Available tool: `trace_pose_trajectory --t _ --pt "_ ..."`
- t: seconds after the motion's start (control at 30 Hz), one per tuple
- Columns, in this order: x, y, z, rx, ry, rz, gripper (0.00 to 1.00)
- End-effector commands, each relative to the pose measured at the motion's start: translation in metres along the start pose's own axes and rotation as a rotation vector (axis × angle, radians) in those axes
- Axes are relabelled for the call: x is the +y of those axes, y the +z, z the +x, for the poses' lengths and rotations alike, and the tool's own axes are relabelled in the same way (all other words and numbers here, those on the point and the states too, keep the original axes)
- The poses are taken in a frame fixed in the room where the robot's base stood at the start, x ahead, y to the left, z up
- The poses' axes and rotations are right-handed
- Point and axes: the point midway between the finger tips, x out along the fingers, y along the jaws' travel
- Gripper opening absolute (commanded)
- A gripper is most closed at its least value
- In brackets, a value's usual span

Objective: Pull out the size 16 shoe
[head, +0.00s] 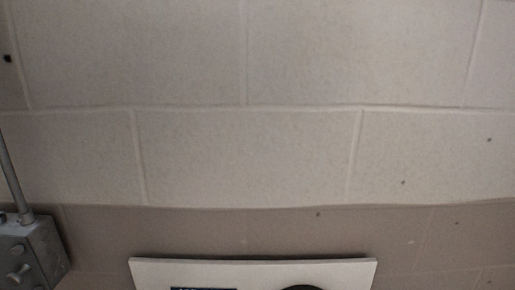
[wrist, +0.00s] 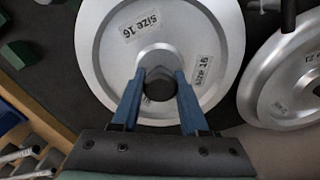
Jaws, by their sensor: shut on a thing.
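The size 16 shoe is a silver disc (wrist: 112,62) with white "size 16" labels and a raised hub with a dark central hole. It fills the upper middle of the wrist view. My gripper (wrist: 160,73) has its two blue fingers on either side of the hub, shut on it. The disc's top edge is cut off by the frame. Neither the shoe nor my gripper shows in the head view.
Another silver disc (wrist: 275,72) with labels lies close on the right. Green blocks (wrist: 15,54) sit at upper left, and metal rods (wrist: 30,152) at lower left. The head view shows a block wall (head: 245,150), a grey box (head: 32,250) and a pale panel (head: 250,272).

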Motion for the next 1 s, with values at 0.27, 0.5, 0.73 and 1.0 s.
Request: trace_pose_trajectory --t 0.27,0.5,0.73,1.0 --pt "-0.0008 0.0038 -0.0064 -0.013 0.001 -0.004 0.0" --pt "-0.001 0.0032 -0.0065 -0.011 0.0 -0.003 0.5" --pt "-0.0006 0.0011 -0.007 -0.005 0.0 -0.001 0.79" --pt "0.0002 0.0008 -0.008 -0.004 0.001 0.0 0.79"
